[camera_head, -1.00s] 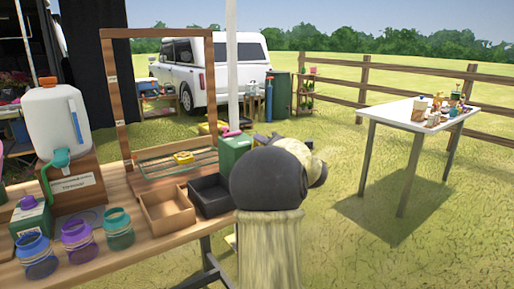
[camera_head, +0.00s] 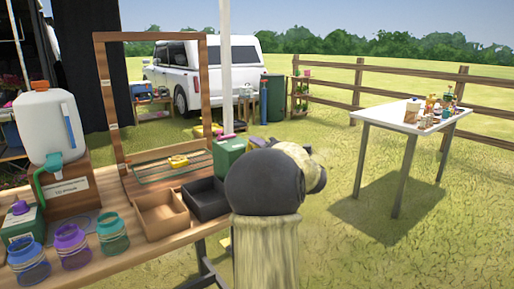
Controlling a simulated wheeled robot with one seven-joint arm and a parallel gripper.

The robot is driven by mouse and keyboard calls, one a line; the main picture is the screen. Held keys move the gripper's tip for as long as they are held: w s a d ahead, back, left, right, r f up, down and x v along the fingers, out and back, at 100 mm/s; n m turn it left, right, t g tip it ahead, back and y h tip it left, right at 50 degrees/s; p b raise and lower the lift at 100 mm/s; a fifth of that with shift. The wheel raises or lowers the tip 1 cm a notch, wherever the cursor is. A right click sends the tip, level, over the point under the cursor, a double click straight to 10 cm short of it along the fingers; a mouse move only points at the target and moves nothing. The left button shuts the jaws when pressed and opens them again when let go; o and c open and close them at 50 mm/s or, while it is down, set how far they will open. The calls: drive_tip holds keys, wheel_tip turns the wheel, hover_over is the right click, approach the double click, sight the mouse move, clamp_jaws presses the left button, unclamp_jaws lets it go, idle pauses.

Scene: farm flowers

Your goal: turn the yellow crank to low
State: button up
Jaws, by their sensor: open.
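A small yellow piece (camera_head: 178,161) sits on thin rods low inside an upright wooden frame (camera_head: 102,110) on the workbench (camera_head: 105,269). I cannot tell whether this piece is the yellow crank; no crank handle or low mark is readable. A dark rounded part of my arm with a pale section stands in front of the bench's right end. My gripper's fingers do not show, and whatever lies behind the arm is hidden.
The bench holds a white jug (camera_head: 42,130) with a green tap, several coloured jars (camera_head: 112,235), a tan tray (camera_head: 160,222), a black tray (camera_head: 206,207) and a green box (camera_head: 230,160). A white table (camera_head: 385,113) stands right on open grass.

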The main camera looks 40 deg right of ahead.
drive_tip(key=s+a+f, duration=0.1)
drive_tip(key=s+a, duration=0.1)
drive_tip(key=s, duration=1.3)
drive_tip(key=shift+s+a+p, duration=0.3)
drive_tip(key=shift+s+p, duration=0.05)
drive_tip(key=shift+w, duration=0.2)
